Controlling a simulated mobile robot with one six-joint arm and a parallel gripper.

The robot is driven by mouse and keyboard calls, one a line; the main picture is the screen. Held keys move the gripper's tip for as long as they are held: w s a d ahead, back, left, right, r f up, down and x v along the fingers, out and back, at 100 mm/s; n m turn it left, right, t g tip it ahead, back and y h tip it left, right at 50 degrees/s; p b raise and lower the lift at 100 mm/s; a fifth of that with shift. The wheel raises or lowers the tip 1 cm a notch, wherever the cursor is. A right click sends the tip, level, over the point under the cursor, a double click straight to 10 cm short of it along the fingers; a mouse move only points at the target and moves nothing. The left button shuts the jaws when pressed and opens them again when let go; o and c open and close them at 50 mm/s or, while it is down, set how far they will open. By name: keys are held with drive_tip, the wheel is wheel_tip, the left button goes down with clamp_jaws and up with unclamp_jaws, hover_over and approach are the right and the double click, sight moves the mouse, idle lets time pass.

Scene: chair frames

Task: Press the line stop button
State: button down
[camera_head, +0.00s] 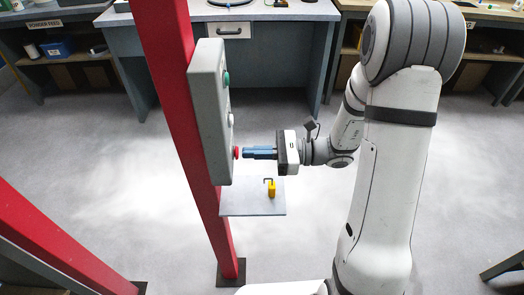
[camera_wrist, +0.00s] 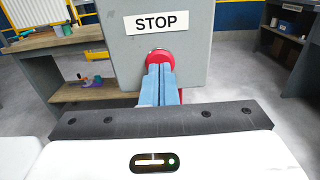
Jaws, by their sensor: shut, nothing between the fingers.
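The red stop button (camera_head: 237,152) sits low on the grey control box (camera_head: 208,105), which is fixed to a red post. In the wrist view the round button (camera_wrist: 159,55) is under a white STOP label (camera_wrist: 155,23). My gripper (camera_head: 245,153) is shut and empty, with its blue fingers level and pointing at the button. The fingertips (camera_wrist: 160,68) cover the lower part of the button in the wrist view. They are at or very close to its face; I cannot tell whether they touch or whether the button is pushed in.
A green button (camera_head: 226,78) and a pale one (camera_head: 231,119) are higher on the box. Below my gripper a small grey shelf (camera_head: 240,205) holds a yellow padlock (camera_head: 271,189). The red post (camera_head: 175,95) stands behind the box. Workbenches line the back; the floor between is clear.

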drive_tip(key=shift+a, duration=0.15)
drive_tip(key=shift+a, duration=0.35)
drive_tip(key=shift+d, duration=0.1)
idle(0.4)
drive_tip(key=d, duration=0.9)
drive_tip(key=shift+s+p, duration=0.15)
drive_tip(key=shift+p, duration=0.25)
idle(0.5)
idle(0.8)
